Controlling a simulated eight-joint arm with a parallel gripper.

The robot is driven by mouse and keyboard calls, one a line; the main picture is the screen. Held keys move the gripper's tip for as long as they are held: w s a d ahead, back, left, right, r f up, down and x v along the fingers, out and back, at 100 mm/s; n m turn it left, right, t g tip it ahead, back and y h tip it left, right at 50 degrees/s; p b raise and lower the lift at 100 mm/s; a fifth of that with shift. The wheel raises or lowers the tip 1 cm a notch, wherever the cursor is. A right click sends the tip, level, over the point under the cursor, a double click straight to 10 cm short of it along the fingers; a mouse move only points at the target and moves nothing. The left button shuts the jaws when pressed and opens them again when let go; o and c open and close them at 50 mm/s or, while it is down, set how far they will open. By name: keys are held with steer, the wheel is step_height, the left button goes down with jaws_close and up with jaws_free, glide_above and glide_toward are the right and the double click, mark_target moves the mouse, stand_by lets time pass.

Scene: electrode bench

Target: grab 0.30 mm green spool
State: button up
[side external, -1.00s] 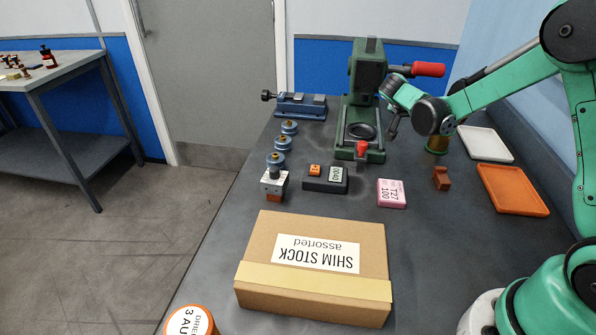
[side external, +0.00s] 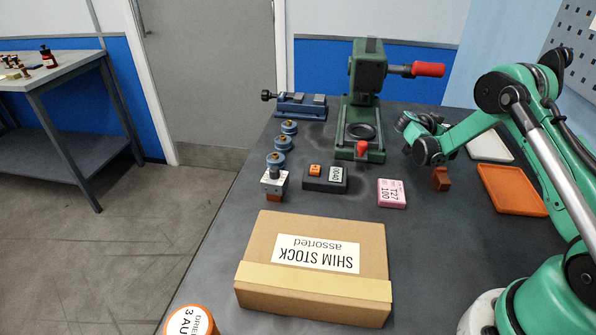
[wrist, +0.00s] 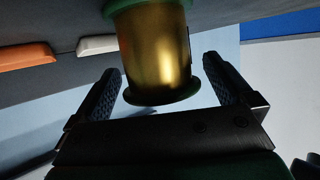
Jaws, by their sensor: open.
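The spool (wrist: 153,52) fills the upper middle of the wrist view. It has a gold wire winding between two dark green flanges. No size marking on it can be read. My gripper (wrist: 160,64) is open, with one dark finger on each side of the spool and visible gaps between the fingers and the winding. The near flange lies just ahead of the palm bar. In the side view my wrist (side external: 427,150) is low over the bench, right of the green press, and hides the spool. The fingers cannot be made out there.
A green press (side external: 365,110) with a red handle stands left of my wrist. An orange tray (side external: 512,190) and a white tray (side external: 488,147) lie to the right. A copper-brown block (side external: 441,179) and a pink box (side external: 391,194) are in front. A shim stock carton (side external: 315,265) stands nearer.

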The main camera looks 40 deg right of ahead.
jaws_close()
stand_by(0.4)
